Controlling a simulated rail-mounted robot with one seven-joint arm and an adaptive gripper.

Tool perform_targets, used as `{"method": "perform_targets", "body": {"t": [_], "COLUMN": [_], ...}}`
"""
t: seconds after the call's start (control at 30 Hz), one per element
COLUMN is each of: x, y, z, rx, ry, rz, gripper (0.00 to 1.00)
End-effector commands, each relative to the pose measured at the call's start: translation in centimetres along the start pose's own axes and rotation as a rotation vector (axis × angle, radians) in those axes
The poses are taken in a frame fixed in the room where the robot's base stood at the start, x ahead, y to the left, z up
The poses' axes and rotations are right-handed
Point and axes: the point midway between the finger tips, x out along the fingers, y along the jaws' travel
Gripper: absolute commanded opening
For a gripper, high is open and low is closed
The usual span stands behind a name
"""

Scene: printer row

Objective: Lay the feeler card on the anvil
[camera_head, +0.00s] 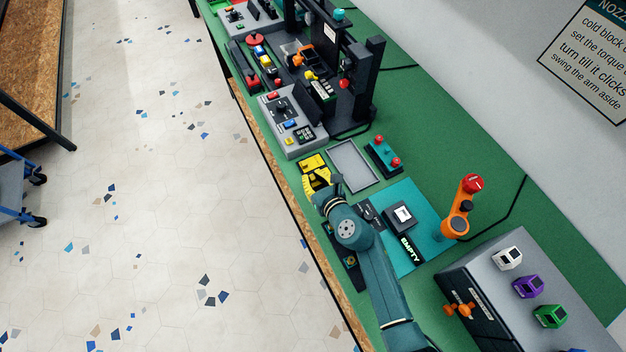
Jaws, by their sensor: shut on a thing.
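My gripper (326,192) is at the end of my teal arm, low over the front part of the bench. It is seen from above and partly hidden by my own wrist. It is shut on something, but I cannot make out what. A yellow piece (316,181) shows right beside it, and a yellow block with dark slots (312,163) lies just beyond. I cannot pick out the feeler card for certain. A white-topped dark block (400,216) sits on the teal mat (425,207) to the right; I cannot tell whether it is the anvil.
An empty grey tray (353,165) lies beyond my gripper, next to a teal block with red knobs (383,155). An orange post with a red cap (461,207) stands right of the mat. A grey console (534,265) is at lower right. Machines crowd the far bench.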

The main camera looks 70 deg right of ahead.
Motion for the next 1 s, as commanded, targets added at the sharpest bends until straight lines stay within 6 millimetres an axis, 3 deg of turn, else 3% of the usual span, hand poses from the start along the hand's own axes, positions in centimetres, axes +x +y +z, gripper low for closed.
{"method": "perform_targets", "body": {"t": [0.33,0.37,0.47,0.83,1.0], "x": [0.1,0.1,0.1,0.2,-3.6], "y": [0.0,0.0,0.0,-0.1,-0.1], "z": [-0.4,-0.2,-0.2,-0.4,0.6], "rx": [0.001,0.001,0.001,-0.001,0.003], "ry": [0.000,-0.001,-0.001,-0.003,0.002], "rz": [0.000,0.000,0.000,-0.001,-0.002], "gripper": [0.01,0.23,0.41,0.41,0.41]}}
